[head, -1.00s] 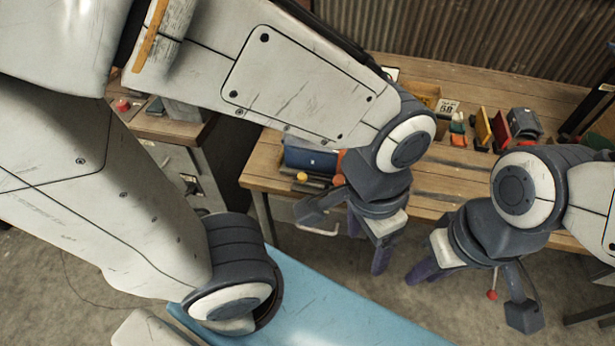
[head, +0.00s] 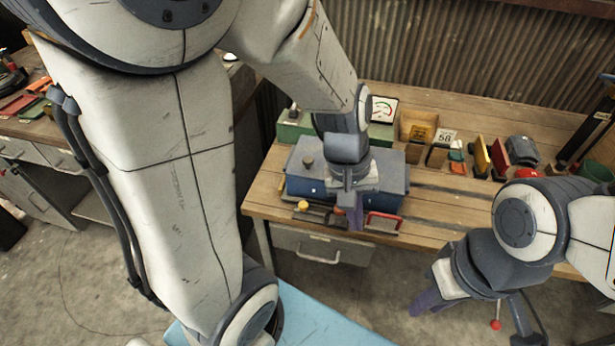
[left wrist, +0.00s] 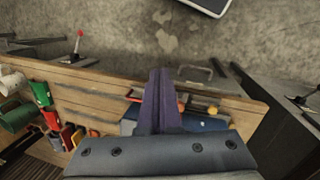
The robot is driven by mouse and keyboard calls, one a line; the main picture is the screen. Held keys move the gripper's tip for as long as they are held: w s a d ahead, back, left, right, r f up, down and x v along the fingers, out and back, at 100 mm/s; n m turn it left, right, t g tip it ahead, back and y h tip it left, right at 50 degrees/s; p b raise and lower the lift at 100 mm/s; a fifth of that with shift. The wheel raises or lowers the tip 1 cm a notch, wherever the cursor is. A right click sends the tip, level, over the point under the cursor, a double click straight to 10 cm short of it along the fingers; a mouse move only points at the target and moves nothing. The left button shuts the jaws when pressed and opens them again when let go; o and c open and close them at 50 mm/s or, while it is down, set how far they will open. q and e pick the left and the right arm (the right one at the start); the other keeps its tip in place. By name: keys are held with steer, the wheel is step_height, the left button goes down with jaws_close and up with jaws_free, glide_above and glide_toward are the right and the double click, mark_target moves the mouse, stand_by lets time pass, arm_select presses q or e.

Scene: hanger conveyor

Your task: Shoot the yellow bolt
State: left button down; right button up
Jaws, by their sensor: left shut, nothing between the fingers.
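A small yellow knob (head: 303,206), which looks like the yellow bolt, sits at the front left of a blue box (head: 305,187) on the wooden bench. The yellow knob also shows in the left wrist view (left wrist: 213,110). My left gripper (head: 357,222) is shut and empty, with its purple fingers pointing down in front of the box, to the right of the yellow knob and apart from it. The shut fingers also show in the left wrist view (left wrist: 160,75). My arm hides part of the box. My right gripper (head: 425,302) hangs at lower right; its opening is unclear.
A red-handled piece (head: 383,222) lies just right of my left gripper. The bench (head: 440,215) holds a gauge (head: 384,109), a number card (head: 444,138) and several coloured items along the back. A drawer (head: 320,245) with a handle is under its front edge.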

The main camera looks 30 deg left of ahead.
arm_select(q)
steer(key=w+a+f+n+t+p, duration=0.1)
steer(key=a+f+n, duration=0.3)
steer(key=a+n, duration=0.6)
steer(key=w+a+f+n+t, duration=0.1)
steer(key=w+a+f+n, duration=0.1)
steer(key=a+n, duration=0.9)
steer(key=a+f, duration=0.1)
steer(key=a, duration=0.3)
steer(key=shift+w+a+f+t+p, duration=0.2)
steer(key=shift+a+f+t+p, duration=0.1)
steer(key=shift+f+t+p, duration=0.1)
steer(key=shift+f, duration=0.1)
steer(key=w+d+f+b, duration=0.1)
steer(key=f, duration=0.2)
steer(key=w+d+f+b, duration=0.1)
steer(key=d+f, duration=0.1)
steer(key=f, duration=0.1)
steer(key=w+d+f+b, duration=0.1)
steer(key=w+f, duration=0.1)
steer(key=f, duration=0.1)
steer(key=shift+d+f, duration=0.25)
steer(key=shift+w+d+f, duration=0.1)
steer(key=shift+w+d, duration=0.35)
